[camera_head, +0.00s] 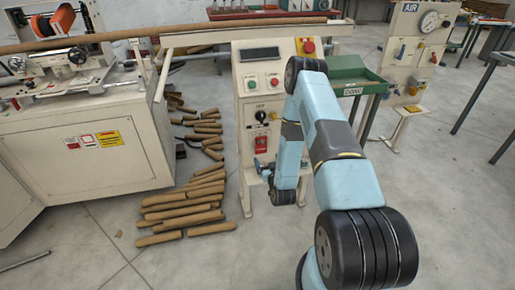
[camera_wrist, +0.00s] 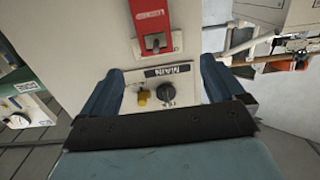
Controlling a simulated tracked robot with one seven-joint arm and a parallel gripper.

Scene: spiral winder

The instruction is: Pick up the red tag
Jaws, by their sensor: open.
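The red tag (camera_head: 261,145) is on the front of the cream control cabinet (camera_head: 244,80), below a black knob. In the wrist view the red tag (camera_wrist: 149,22) is at the top of the picture, upside down, over a small metal piece (camera_wrist: 155,43) that may be its fastening. My gripper (camera_head: 262,166) is just below the tag, in front of the cabinet. In the wrist view my gripper (camera_wrist: 158,78) is open and empty, its fingers spread to either side of a MAIN plate (camera_wrist: 168,70). The tag is beyond the fingertips, not between them.
The MAIN plate has a black knob (camera_wrist: 166,93) and a yellow one (camera_wrist: 142,97). A green DONE tray (camera_head: 352,90) stands right of the cabinet. Cardboard tubes (camera_head: 180,211) lie on the floor to the left, beside a large machine (camera_head: 85,140).

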